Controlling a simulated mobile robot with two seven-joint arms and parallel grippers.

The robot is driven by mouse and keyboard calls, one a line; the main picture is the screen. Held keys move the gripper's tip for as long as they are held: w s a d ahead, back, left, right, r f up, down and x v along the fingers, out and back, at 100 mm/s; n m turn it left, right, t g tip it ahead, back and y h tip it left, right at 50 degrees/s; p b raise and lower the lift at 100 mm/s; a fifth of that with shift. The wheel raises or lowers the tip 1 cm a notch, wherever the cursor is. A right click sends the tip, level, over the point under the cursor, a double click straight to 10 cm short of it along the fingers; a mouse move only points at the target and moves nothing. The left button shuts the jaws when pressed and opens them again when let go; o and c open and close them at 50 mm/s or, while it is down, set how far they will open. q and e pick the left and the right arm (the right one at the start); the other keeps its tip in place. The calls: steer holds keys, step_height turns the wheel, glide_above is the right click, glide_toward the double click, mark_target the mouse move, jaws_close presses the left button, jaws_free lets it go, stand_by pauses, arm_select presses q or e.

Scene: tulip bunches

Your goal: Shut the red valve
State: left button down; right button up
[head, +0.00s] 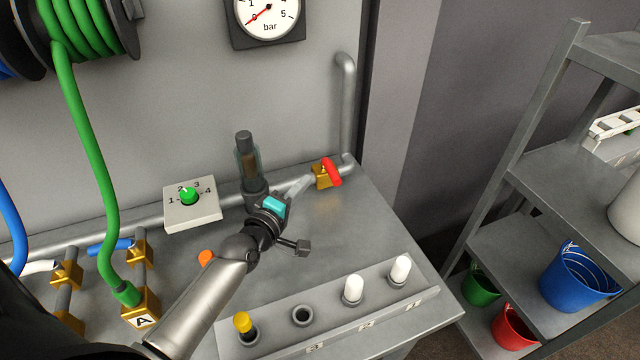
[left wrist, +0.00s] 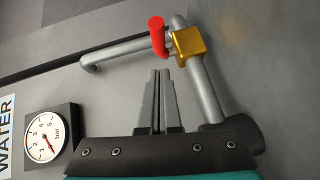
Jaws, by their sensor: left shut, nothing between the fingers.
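The red valve handle (head: 332,172) sits on a brass valve body (head: 321,176) on the grey pipe at the back right of the bench. My left gripper (head: 307,181) is just left of the valve in the head view. In the left wrist view its fingers (left wrist: 160,74) are together and empty, pointing at the handle with a small gap. My right gripper is not in view.
A pressure gauge (head: 268,14) hangs on the back wall. A dial box (head: 192,204) and a dark cylinder (head: 247,160) stand left of the valve. A rack (head: 300,331) with white and yellow plugs lies along the front. Shelves (head: 548,173) stand at the right.

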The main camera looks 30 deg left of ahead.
mark_target(332, 172)
arm_select(q)
steer(key=shift+w+d+f, duration=0.25)
steer(key=shift+w+d, duration=0.45)
steer(key=shift+w, duration=0.15)
steer(key=shift+w+d+f, duration=0.2)
steer(key=shift+w+d, duration=0.45)
steer(key=shift+w, duration=0.2)
